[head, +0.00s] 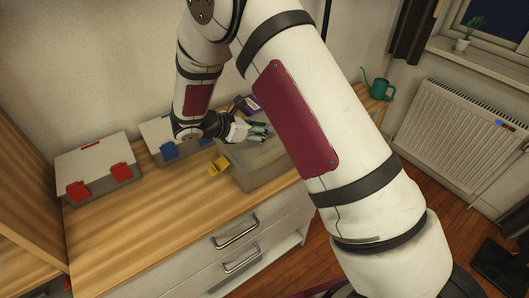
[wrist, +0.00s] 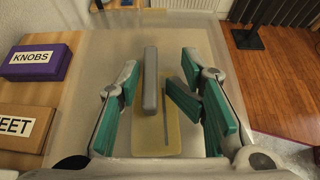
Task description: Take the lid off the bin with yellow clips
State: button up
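The bin with yellow clips (head: 262,178) stands on the wooden counter at the right, a grey see-through box partly hidden behind my arm. One yellow clip (head: 219,165) sticks out from its near left side; other clips are hidden. In the wrist view, the bin's pale, see-through top (wrist: 100,50) fills the middle. A grey bar (wrist: 150,80), seemingly the lid's handle, runs lengthwise over a yellowish rectangle (wrist: 172,139). My gripper (wrist: 160,75) is open over the bin, with teal-padded fingers on either side of the bar. I cannot tell whether they touch the lid. It also shows in the head view (head: 262,130).
A bin with red clips (head: 97,164) and one with blue clips (head: 165,131) stand to the left. A purple box marked KNOBS (wrist: 37,58) and a brown labelled box (wrist: 22,125) lie beside the bin. A teal watering can (head: 376,88) stands behind. The counter's front left is clear.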

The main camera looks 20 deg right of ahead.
jog(key=shift+w+a+f, duration=0.2)
jog(key=shift+a+f, duration=0.15)
jog(key=shift+f, duration=0.1)
grip_shut()
jog(key=shift+r, duration=0.35)
jog(key=shift+r, duration=0.25)
jog(key=shift+w+d+r+p, duration=0.1)
jog(key=shift+r+p, duration=0.35)
jog(key=shift+r, duration=0.65)
jog(key=shift+r, duration=0.15)
